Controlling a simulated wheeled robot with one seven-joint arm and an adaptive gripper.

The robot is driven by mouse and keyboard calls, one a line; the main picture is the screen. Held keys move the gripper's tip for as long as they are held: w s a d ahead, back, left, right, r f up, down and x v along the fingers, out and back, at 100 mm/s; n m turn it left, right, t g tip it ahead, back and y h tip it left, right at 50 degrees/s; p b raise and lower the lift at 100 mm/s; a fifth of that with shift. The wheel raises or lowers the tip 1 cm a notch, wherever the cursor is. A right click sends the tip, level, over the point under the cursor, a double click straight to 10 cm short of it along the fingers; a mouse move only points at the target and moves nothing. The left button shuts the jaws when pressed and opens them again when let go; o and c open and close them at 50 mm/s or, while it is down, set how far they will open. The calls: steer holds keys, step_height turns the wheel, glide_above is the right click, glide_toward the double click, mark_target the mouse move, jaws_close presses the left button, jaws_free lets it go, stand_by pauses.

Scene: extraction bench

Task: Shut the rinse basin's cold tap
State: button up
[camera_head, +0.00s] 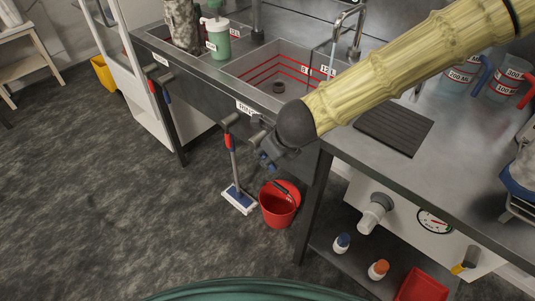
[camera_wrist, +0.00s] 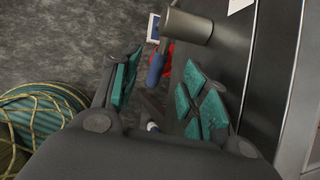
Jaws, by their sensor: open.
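The rinse basin (camera_head: 262,62) is a steel sink with red lines inside, under a curved spout (camera_head: 349,12). A thin pale streak below the spout looks like running water. On the front panel hangs a tap with a red lever (camera_head: 228,141). The cold tap is to its right, mostly hidden by my gripper (camera_head: 268,158) in the head view. In the wrist view the cold tap's grey body (camera_wrist: 188,25) and blue lever (camera_wrist: 155,69) show ahead, the lever in the gap between the fingers. My gripper (camera_wrist: 160,88) is open, with teal pads either side, apparently holding nothing.
Another red and blue tap pair (camera_head: 160,88) hangs on the panel further left. A red bucket (camera_head: 279,206) and a mop (camera_head: 238,198) stand on the floor below. A dark ribbed mat (camera_head: 395,128) lies on the worktop.

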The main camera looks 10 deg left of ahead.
steer(key=v, duration=0.6)
steer(key=shift+r, duration=0.3)
steer(key=shift+s+d, duration=0.1)
steer(key=shift+c, duration=0.2)
